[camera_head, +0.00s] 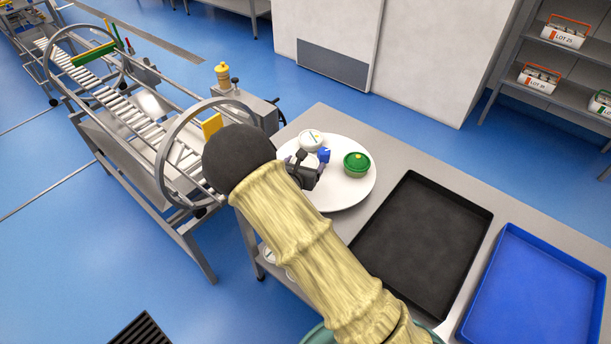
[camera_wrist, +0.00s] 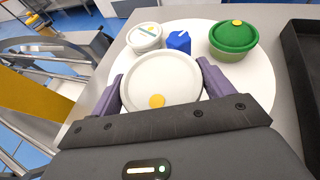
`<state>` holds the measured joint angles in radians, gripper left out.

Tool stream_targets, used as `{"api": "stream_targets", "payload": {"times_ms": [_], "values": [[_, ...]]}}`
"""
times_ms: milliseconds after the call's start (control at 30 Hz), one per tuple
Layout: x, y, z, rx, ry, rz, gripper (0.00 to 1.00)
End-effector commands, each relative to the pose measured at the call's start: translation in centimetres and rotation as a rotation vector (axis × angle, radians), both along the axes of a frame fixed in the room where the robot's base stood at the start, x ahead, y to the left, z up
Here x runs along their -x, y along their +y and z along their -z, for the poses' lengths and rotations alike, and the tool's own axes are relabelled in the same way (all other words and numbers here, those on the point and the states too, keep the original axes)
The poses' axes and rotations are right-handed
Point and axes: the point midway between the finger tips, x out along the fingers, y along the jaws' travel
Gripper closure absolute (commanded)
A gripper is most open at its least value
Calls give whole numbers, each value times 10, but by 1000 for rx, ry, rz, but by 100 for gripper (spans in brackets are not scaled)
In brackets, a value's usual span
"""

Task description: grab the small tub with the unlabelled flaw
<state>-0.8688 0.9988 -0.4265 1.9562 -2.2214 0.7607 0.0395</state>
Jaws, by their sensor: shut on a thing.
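My gripper (camera_wrist: 160,75) is shut on a round tub with a plain white lid (camera_wrist: 160,85); its purple fingers are on either side. A yellow dot sits near the lid's front edge. The head view shows my gripper (camera_head: 305,172) over the white round plate (camera_head: 345,200); the held tub is mostly hidden there. Behind it stands a white-lidded tub (camera_wrist: 145,37) with a coloured line and yellow mark on its lid, also in the head view (camera_head: 311,140). A green-lidded tub (camera_wrist: 234,40) with a yellow dot stands to the right. I cannot make out a flaw.
A small blue block (camera_wrist: 179,41) stands on the plate between the two other tubs. A black tray (camera_head: 425,238) and a blue tray (camera_head: 535,290) lie to the right on the grey table. A roller conveyor with metal hoops (camera_head: 150,130) is to the left.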

Motion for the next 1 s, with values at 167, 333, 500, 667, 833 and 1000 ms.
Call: {"api": "stream_targets", "payload": {"times_ms": [167, 333, 500, 667, 833, 1000], "values": [[0, 1, -26, -3, -3, -2, 48], [0, -2, -37, -2, 0, 3, 48], [-1, -4, -38, 0, 1, 5, 48], [-1, -4, -38, 0, 1, 6, 48], [-1, -4, -38, 0, 1, 5, 48], [0, -3, -38, 0, 1, 3, 48]]}}
